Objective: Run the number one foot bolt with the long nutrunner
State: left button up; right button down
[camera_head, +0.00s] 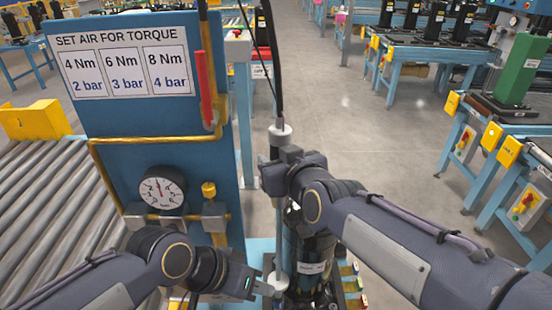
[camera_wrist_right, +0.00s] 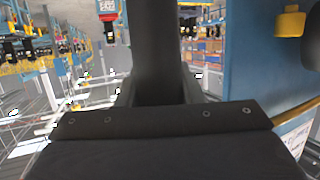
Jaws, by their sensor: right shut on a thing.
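The long nutrunner (camera_head: 279,225) is a slim grey upright tool with a black hose at its top. My right gripper (camera_head: 273,172) is shut on its upper part. In the right wrist view a dark upright shaft (camera_wrist_right: 158,55), seemingly the nutrunner, fills the middle. My left gripper (camera_head: 270,284) is at the tool's lower end, its fingers apart around or beside the pale collar; I cannot tell if they touch. The black compressor (camera_head: 308,258) stands just right of the tool. The foot bolt and the tool's tip are hidden.
A blue panel (camera_head: 150,120) with a torque chart, pressure gauge (camera_head: 162,189) and brass valve stands close on the left. Coloured tags (camera_head: 352,284) line the compressor's right side. Blue benches stand at the right; the floor between is clear.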

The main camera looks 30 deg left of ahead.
jog(key=shift+f+b, duration=1)
jog(key=shift+f, duration=0.05)
dwell(0.4)
jog(key=shift+f+b, duration=0.5)
jog(key=shift+f, duration=0.3)
dwell(1.5)
jog(key=shift+r+p, duration=2.2)
jog(key=shift+r, duration=0.6)
